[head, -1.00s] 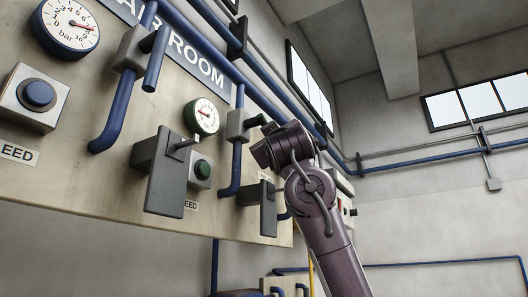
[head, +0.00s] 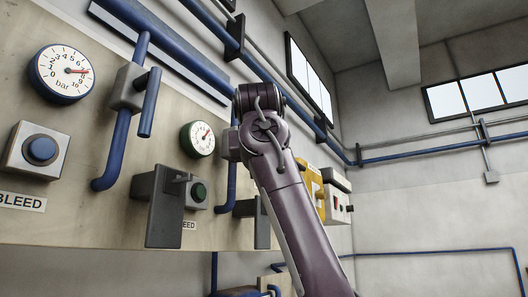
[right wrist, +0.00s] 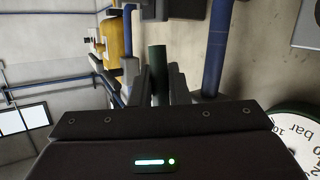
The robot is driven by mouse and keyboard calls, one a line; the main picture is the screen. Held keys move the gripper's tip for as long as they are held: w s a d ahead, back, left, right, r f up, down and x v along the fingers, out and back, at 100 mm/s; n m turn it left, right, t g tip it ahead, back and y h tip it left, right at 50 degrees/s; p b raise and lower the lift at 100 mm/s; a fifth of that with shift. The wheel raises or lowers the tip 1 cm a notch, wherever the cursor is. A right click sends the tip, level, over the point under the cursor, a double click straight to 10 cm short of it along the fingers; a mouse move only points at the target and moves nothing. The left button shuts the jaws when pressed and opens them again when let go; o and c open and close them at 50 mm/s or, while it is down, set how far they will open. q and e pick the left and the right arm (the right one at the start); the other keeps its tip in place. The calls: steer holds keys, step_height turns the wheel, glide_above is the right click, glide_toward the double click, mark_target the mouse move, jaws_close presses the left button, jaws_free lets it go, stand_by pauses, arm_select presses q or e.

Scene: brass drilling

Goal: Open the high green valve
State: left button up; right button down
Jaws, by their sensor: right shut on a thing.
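The green valve's handle is a dark green bar (right wrist: 157,62) in the right wrist view. It stands between the two fingers of my right gripper (right wrist: 158,86), which is shut on it. In the head view my right arm reaches up from the bottom, and its wrist covers the gripper and the handle. A grey valve body (head: 231,146) on a blue pipe shows partly just left of that wrist. A green-rimmed gauge (head: 198,139) sits to its left; its needle is too small to read surely. My left gripper is in neither view.
The beige panel also bears a blue-handled valve (head: 149,102), a blue-rimmed gauge (head: 62,73), a blue bleed button (head: 42,150), a green button (head: 199,192) and a grey lever block (head: 164,206) jutting out. A yellow unit (head: 311,184) stands beyond my arm. Space to the right is open.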

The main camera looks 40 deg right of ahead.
steer(key=shift+s+a+f+m+g+y, duration=0.1)
steer(key=shift+a+f+m+g+y, duration=0.15)
steer(key=shift+a+m+g+y, duration=0.25)
steer(key=shift+y, duration=0.3)
stand_by(0.4)
steer(key=c, duration=1.4)
jaws_free()
steer(key=shift+r, duration=0.1)
steer(key=shift+s, duration=0.1)
